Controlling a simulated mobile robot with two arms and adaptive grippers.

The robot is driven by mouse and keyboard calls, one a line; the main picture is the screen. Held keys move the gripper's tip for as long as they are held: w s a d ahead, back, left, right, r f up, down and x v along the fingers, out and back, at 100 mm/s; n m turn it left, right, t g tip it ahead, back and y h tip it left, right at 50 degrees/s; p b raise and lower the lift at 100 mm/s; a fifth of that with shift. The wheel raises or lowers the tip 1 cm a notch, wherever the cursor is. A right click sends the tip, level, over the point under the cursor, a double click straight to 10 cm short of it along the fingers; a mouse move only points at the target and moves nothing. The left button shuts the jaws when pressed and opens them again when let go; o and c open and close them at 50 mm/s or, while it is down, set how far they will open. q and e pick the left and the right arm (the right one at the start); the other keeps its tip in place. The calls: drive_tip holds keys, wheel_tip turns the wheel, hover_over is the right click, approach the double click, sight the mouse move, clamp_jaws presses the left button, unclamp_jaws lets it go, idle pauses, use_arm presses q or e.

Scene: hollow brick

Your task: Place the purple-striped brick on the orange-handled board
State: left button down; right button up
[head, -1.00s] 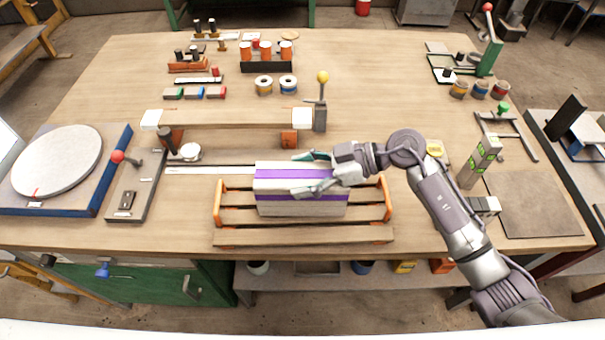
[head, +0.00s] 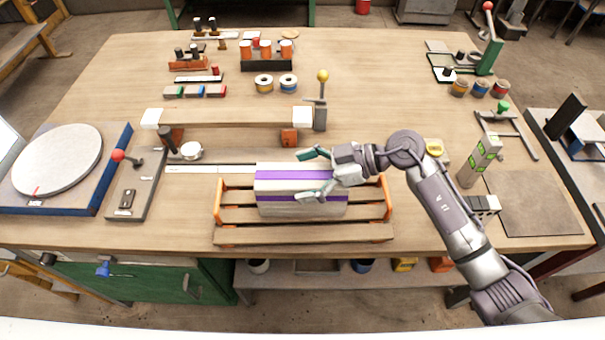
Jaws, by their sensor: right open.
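The purple-striped brick (head: 285,199) is pale grey with purple bands on its top and front. It rests on the wooden slatted board (head: 300,236) with orange handles (head: 218,202), near the front middle of the table. Slats show to the left and right of the brick and in front of it. My right gripper (head: 308,173) is open over the right part of the brick, its two fingers spread and pointing left. Whether the fingers touch the brick cannot be told. My left gripper is not in view.
A green-marked upright block (head: 480,160) and a dark mat (head: 532,203) lie right. A round plate (head: 58,160) is at left.

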drive_tip(key=b+v, duration=0.1)
drive_tip(key=v, duration=1.1)
